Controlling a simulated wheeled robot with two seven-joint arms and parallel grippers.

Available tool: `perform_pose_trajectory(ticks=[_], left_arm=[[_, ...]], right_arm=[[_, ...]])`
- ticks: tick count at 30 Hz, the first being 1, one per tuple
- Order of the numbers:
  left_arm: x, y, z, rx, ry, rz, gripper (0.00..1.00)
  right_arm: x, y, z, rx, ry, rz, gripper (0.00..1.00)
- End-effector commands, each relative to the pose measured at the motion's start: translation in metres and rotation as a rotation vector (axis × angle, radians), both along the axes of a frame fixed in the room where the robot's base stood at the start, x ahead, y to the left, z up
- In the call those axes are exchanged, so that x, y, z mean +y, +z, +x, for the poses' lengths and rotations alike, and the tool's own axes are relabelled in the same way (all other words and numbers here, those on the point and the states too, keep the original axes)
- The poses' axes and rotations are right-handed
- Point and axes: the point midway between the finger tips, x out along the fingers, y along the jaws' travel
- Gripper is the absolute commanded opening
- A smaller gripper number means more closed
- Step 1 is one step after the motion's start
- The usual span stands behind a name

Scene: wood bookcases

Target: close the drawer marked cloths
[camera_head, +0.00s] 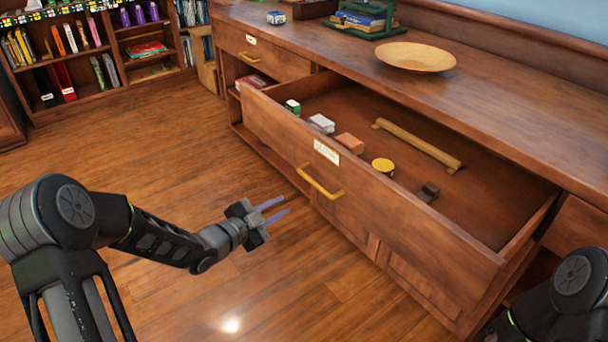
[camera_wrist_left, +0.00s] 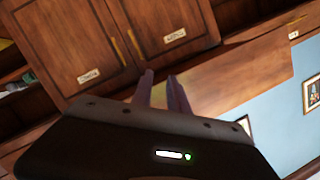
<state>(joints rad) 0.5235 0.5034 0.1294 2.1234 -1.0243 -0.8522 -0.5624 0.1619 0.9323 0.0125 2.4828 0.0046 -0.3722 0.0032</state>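The large drawer (camera_head: 385,203) stands pulled far out of the wooden cabinet in the head view. Its white label (camera_head: 326,152) is too small to read for certain. A brass handle (camera_head: 320,183) is on its front below the label. My left gripper (camera_head: 284,208) is in front of the drawer, left of the handle and apart from it. Its two fingers are spread with a gap and nothing between them; they also show in the left wrist view (camera_wrist_left: 162,90). Part of my right arm shows at the lower right, but its gripper is out of view.
Inside the drawer are small boxes (camera_head: 321,123), an orange block (camera_head: 350,143), a yellow round thing (camera_head: 383,165), a dark item (camera_head: 428,192) and a wooden bar (camera_head: 418,145). A wooden bowl (camera_head: 415,57) sits on the cabinet top. The floor (camera_head: 180,180) before the drawer is clear.

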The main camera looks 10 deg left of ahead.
Motion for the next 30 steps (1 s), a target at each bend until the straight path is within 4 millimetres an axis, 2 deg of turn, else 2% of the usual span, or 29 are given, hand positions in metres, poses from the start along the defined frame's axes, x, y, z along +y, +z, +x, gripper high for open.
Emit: perform_pose_trajectory(ticks=[1,3,4,6,9,13,23,30], left_arm=[[0.025,0.023,0.006,-0.171,-0.048,0.138,0.15],[0.042,0.060,0.003,-0.363,-0.128,0.319,0.09],[0.048,0.072,-0.001,-0.427,-0.160,0.388,0.07],[0.057,0.092,-0.010,-0.543,-0.221,0.520,0.01],[0.062,0.106,-0.020,-0.632,-0.281,0.630,0.00],[0.062,0.113,-0.024,-0.663,-0.303,0.669,0.00],[0.060,0.112,-0.022,-0.658,-0.304,0.664,0.00],[0.046,0.109,-0.007,-0.659,-0.305,0.662,0.00]], right_arm=[[-0.002,-0.024,0.002,-0.004,-0.005,-0.003,0.70],[-0.003,-0.035,0.004,-0.008,-0.010,-0.005,0.70],[-0.004,-0.039,0.005,-0.010,-0.012,-0.006,0.70],[-0.005,-0.045,0.007,-0.013,-0.015,-0.008,0.70],[-0.006,-0.049,0.008,-0.015,-0.018,-0.009,0.70],[-0.006,-0.048,0.008,-0.015,-0.018,-0.010,0.70],[-0.006,-0.048,0.008,-0.015,-0.018,-0.009,0.70],[-0.006,-0.055,0.009,-0.017,-0.019,-0.010,0.70]])
